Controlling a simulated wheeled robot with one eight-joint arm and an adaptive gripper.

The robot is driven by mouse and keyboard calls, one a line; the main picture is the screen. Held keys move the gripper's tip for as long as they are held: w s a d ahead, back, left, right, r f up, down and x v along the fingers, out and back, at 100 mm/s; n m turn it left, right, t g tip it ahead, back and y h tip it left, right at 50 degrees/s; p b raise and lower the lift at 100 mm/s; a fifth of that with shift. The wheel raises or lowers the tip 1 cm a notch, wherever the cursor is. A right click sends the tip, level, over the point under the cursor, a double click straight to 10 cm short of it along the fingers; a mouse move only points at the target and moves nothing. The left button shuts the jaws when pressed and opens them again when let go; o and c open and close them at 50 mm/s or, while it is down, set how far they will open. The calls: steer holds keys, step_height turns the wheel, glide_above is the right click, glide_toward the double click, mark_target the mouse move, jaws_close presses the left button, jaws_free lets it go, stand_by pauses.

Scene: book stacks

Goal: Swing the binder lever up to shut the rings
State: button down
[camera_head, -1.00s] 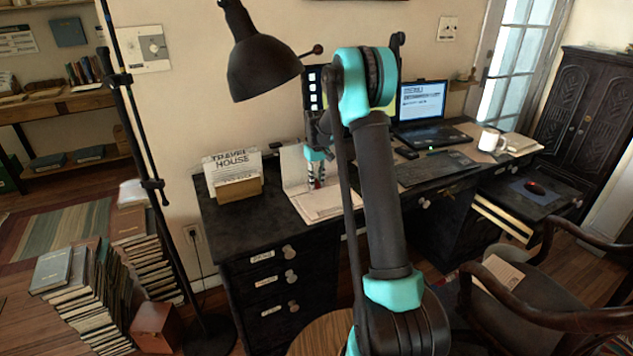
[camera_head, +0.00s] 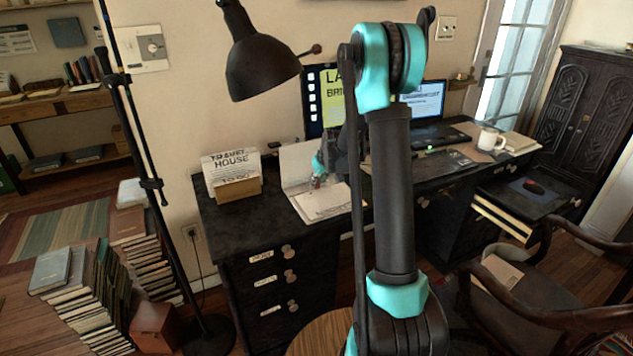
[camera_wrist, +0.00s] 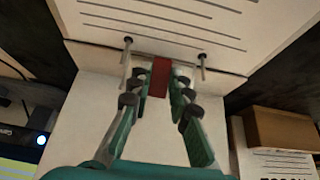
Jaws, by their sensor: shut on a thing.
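The open white binder lies on the dark desk in the head view, its lined pages (camera_head: 325,203) flat and its cover (camera_head: 297,165) raised behind. In the wrist view the lined pages (camera_wrist: 160,25) fill the top. Two thin metal ring posts (camera_wrist: 125,62) (camera_wrist: 203,66) stand at the page edge; whether they meet is unclear. The red lever (camera_wrist: 160,77) sits between them, between my fingertips. My gripper (camera_wrist: 158,92) is shut on the lever. In the head view my gripper (camera_head: 318,168) is at the binder's hinge side, tilted and partly hidden by my arm.
A wooden holder with a "Travel House" card (camera_head: 232,178) stands left of the binder. A black lamp (camera_head: 258,62) hangs above. A monitor (camera_head: 325,95), laptop (camera_head: 425,110) and white mug (camera_head: 490,139) stand further right. The desk's left front is clear.

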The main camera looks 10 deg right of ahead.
steer(key=t, duration=0.1)
steer(key=s+t+y, duration=0.1)
steer(key=t, duration=0.2)
steer(key=shift+s+d+f+t+y, duration=0.2)
steer(key=shift+s+d+t+y, duration=0.1)
steer(key=shift+t, duration=0.1)
stand_by(0.4)
steer(key=c, duration=1.7)
jaws_free()
steer(key=v, duration=1.2)
steer(key=shift+s, duration=0.1)
steer(key=shift+f, duration=0.1)
